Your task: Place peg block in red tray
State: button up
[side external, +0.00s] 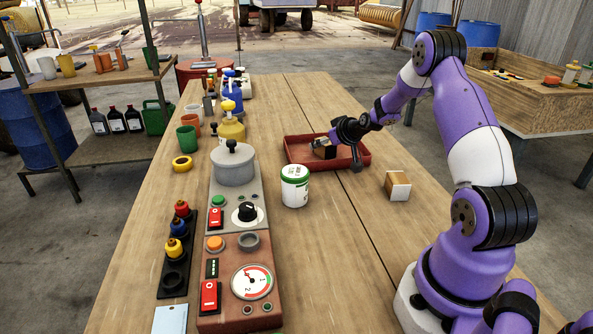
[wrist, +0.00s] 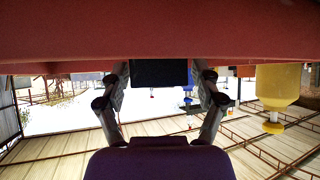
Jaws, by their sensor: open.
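The red tray (side external: 297,152) lies on the table beyond the white tub, and its red surface fills the top of the wrist view (wrist: 160,35). A small block with a dark face and a tan side (side external: 324,149), which looks like the peg block, sits in the tray. In the wrist view a dark block (wrist: 160,73) shows between the fingers. My gripper (side external: 342,147) is low over the tray at this block, and its fingers are spread to either side in the wrist view (wrist: 160,85). Contact with the block cannot be made out.
A white tub with green lid (side external: 295,187) stands close in front of the tray. A control panel (side external: 235,240) with a grey pot (side external: 233,165) runs along the left. The front middle table is clear.

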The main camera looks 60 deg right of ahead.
jog(key=v, duration=0.9)
jog(key=a+r+n+g+y, duration=0.15)
jog(key=a+r, duration=0.25)
jog(key=a, duration=0.5)
jog(key=a+r+n+y, duration=0.15)
jog(key=a+r, duration=0.25)
jog(key=a, duration=0.4)
jog(key=s+a+r+n+g+y, duration=0.1)
jog(key=s+a+r+g, duration=0.1)
jog(key=s+a, duration=0.9)
jog(key=shift+s+a+g, duration=0.25)
jog(key=shift+s+g, duration=0.1)
jog(key=shift+s, duration=0.35)
